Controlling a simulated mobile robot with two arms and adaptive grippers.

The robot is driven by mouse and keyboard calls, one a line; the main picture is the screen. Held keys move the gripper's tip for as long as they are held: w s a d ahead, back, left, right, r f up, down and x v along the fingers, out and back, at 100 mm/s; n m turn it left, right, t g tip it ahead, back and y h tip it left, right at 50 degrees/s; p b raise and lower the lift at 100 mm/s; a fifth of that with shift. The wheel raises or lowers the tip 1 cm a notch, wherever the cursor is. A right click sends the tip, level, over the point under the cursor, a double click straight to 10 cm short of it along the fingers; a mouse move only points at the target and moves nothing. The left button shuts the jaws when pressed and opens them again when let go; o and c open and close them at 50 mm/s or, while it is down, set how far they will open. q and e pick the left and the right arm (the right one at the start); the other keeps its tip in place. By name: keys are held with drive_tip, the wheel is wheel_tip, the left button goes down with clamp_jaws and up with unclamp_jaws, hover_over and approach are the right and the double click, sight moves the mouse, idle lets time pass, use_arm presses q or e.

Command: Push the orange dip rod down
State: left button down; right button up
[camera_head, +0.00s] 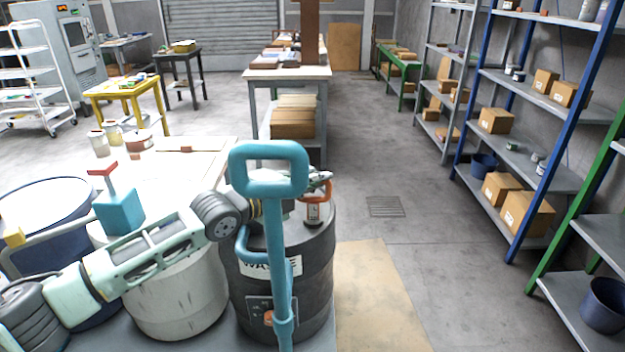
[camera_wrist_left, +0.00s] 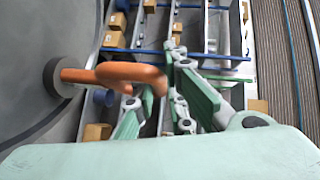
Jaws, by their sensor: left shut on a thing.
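The orange dip rod (camera_head: 326,190) stands in the lid of the black waste drum (camera_head: 312,262). Its orange shaft and looped handle show in the left wrist view (camera_wrist_left: 125,74), with the shaft rising from a dark round collar in the lid. My left gripper (camera_head: 320,180) reaches across from the left just above the drum. In the left wrist view its green-padded fingers (camera_wrist_left: 168,105) are closed at the end of the orange handle, shut on it. The teal upright handle in front hides part of the drum and of my left wrist. My right gripper is not in view.
A teal looped handle (camera_head: 278,235) stands upright in front of the drum. A white drum (camera_head: 178,300) and a blue drum (camera_head: 42,208) stand to its left. Shelves with boxes (camera_head: 525,215) line the right side. The floor (camera_head: 400,260) right of the drum is mostly clear.

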use_arm(q)
drive_tip(key=shift+f, duration=0.1)
drive_tip(key=c, duration=1.8)
unclamp_jaws()
drive_tip(key=shift+a, duration=0.1)
drive_tip(key=shift+o, duration=0.2)
drive_tip(key=v, duration=1.2)
